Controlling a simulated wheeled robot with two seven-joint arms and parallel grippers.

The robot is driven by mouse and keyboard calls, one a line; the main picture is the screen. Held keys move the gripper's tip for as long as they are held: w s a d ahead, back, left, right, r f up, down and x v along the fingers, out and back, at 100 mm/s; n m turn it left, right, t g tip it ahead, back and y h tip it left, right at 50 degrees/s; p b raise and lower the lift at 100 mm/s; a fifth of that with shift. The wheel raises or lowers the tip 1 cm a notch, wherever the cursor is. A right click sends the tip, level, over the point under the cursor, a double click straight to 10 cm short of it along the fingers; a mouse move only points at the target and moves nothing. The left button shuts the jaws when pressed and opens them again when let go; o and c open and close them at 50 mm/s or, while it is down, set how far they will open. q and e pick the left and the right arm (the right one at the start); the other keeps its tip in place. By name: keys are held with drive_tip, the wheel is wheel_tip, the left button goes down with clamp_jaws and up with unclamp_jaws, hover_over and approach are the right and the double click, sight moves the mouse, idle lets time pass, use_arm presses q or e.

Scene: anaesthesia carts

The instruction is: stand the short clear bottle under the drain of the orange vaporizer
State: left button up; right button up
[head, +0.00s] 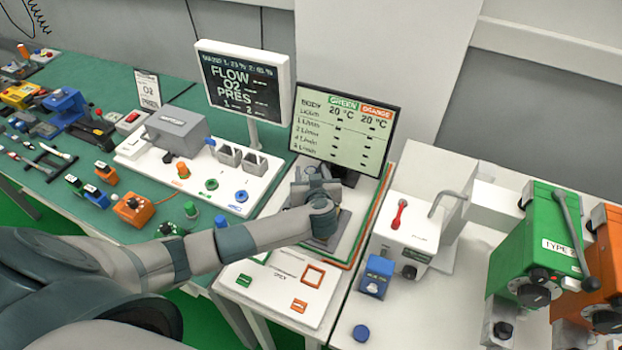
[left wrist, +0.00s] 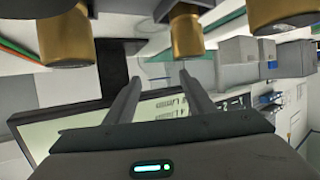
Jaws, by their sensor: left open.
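The orange vaporizer (head: 608,268) stands at the right edge of the head view, partly cut off and partly behind the green vaporizer (head: 532,255). Its drain cannot be made out. I cannot pick out the short clear bottle in either view. My left arm reaches across to the display stand, and its gripper (head: 318,190) is there, partly hidden by its own wrist. In the left wrist view the two fingers (left wrist: 157,88) are apart with nothing between them. Brass cylinders (left wrist: 66,38) show beyond them. My right gripper is not in view.
A screen (head: 345,130) headed green and orange stands behind my left gripper. A white unit with a red lever (head: 405,235), a blue box (head: 376,276) and a blue cap (head: 361,332) are on the white top. The green table (head: 100,85) at left is crowded.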

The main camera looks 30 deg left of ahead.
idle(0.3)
use_arm(q)
clamp_jaws()
drive_tip(key=shift+s, duration=0.15)
drive_tip(key=shift+f, duration=0.1)
drive_tip(key=shift+s+d, duration=0.1)
drive_tip(key=shift+s, duration=0.05)
drive_tip(key=shift+s+d+r+b, duration=0.2)
drive_tip(key=shift+d+r+b, duration=0.05)
drive_tip(key=shift+r+b, duration=0.1)
drive_tip(key=r+b+v, duration=0.1)
drive_tip(key=b+v, duration=0.1)
drive_tip(key=v, duration=1.2)
drive_tip(key=shift+r+b, duration=0.3)
drive_tip(key=shift+r, duration=0.2)
drive_tip(key=shift+d, duration=0.15)
